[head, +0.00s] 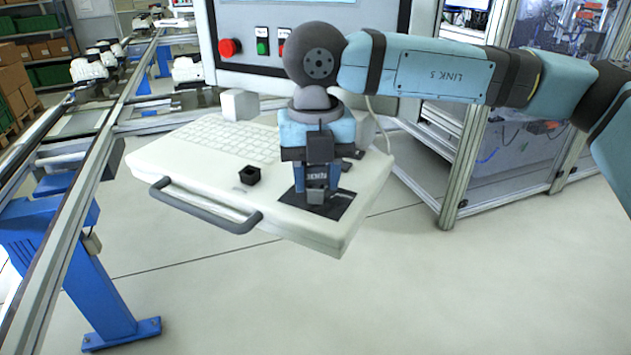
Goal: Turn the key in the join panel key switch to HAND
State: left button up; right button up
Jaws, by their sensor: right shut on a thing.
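The join panel (150,157) is a pale sloping console with a white keyboard and a grey handle along its front. My right gripper (317,197) points down over a black plate (345,205) at the right front of this console. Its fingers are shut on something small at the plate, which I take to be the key. The key, the switch and its position marks are hidden behind the gripper, so I cannot tell where the key points. My left gripper is not in view.
A small black square block (250,176) sits left of the gripper on the console. Behind stands an upright panel with a red emergency button (230,47) and a green button (263,47). A rail line (95,165) runs along the left. The floor in front is clear.

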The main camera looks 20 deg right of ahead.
jog(key=shift+f+n+b, duration=0.15)
jog(key=shift+n+b, duration=0.25)
jog(key=shift+n, duration=0.5)
jog(key=o, duration=1.5)
jog(key=shift+c, duration=0.2)
jog(key=shift+r, duration=0.3)
jog(key=shift+r+p, duration=1.45)
jog(key=shift+r, duration=1.95)
